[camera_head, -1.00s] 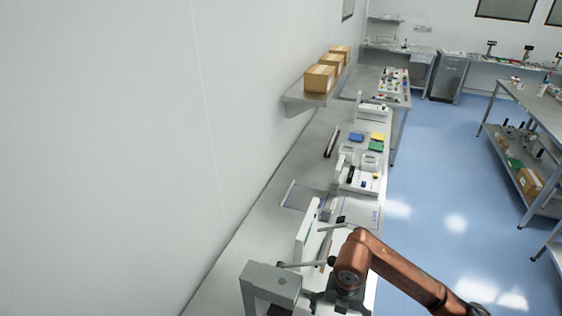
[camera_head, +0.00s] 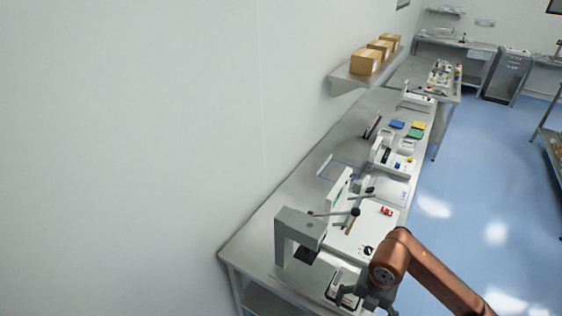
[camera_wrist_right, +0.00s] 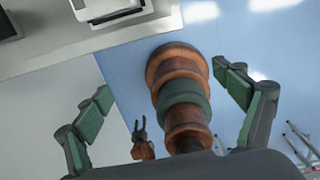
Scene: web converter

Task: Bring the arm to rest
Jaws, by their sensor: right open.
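My right arm comes in from the lower right in the head view, bent at a copper joint. Its dark gripper (camera_head: 352,298) is at the bottom edge, in front of the near bench end, and partly cut off. In the right wrist view my right gripper (camera_wrist_right: 164,84) is open, its two green-padded fingers wide apart with nothing held between them. A copper column with a green band shows behind them. A small dark two-pronged shape on a copper link, seemingly my left gripper (camera_wrist_right: 139,132), hangs lower left of it; its jaw state is unclear.
A long steel bench (camera_head: 262,238) runs along the white wall. A grey press (camera_head: 300,228) with lever handles stands at its near end, close to my gripper. Cardboard boxes (camera_head: 366,62) sit on a wall shelf (camera_head: 350,80). The blue floor (camera_head: 470,190) right of the bench is clear.

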